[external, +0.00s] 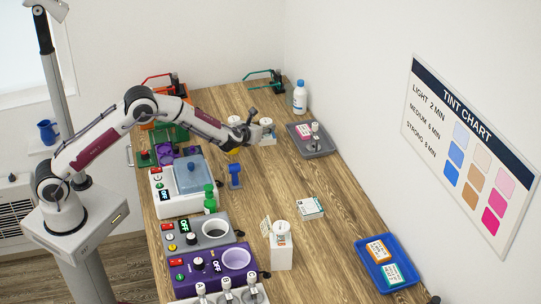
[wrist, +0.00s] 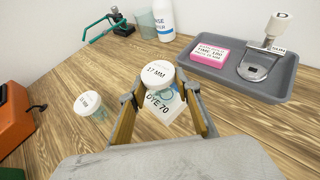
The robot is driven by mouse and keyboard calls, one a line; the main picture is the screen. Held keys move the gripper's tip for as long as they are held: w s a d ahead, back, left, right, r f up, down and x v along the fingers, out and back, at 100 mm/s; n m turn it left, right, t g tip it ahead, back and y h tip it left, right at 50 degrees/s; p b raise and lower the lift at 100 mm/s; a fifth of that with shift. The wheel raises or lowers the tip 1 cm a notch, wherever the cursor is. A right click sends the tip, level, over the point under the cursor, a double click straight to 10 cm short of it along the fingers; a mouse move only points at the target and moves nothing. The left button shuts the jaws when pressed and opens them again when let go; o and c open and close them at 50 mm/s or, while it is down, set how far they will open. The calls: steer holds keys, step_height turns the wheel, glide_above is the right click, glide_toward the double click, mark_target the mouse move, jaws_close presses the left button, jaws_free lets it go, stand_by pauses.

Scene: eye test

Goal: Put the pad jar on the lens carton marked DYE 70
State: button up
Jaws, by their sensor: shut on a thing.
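The pad jar (wrist: 160,75), with a white lid marked 17 MM, is between the fingers of my gripper (wrist: 160,95). My gripper is shut on it. The lens carton marked DYE 70 (wrist: 158,128) shows directly below the jar in the wrist view. In the external view my gripper (external: 257,129) is at the far part of the table, with the jar's white lid (external: 266,121) just above the white carton (external: 268,140). I cannot tell whether the jar's base touches the carton. The fingers hide part of the jar and carton.
A second white-lidded jar (wrist: 88,102) stands to the left. A grey tray (wrist: 282,88) at the right holds a pink carton (wrist: 209,54) and a metal tool. A white bottle (external: 299,97) stands behind. A blue tray (external: 369,262) lies at the near right. Bare wood separates these.

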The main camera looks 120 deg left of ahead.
steer(key=shift+f, duration=0.15)
steer(key=o, duration=1.1)
steer(key=v, duration=1.2)
steer(key=shift+w, duration=0.1)
stand_by(0.6)
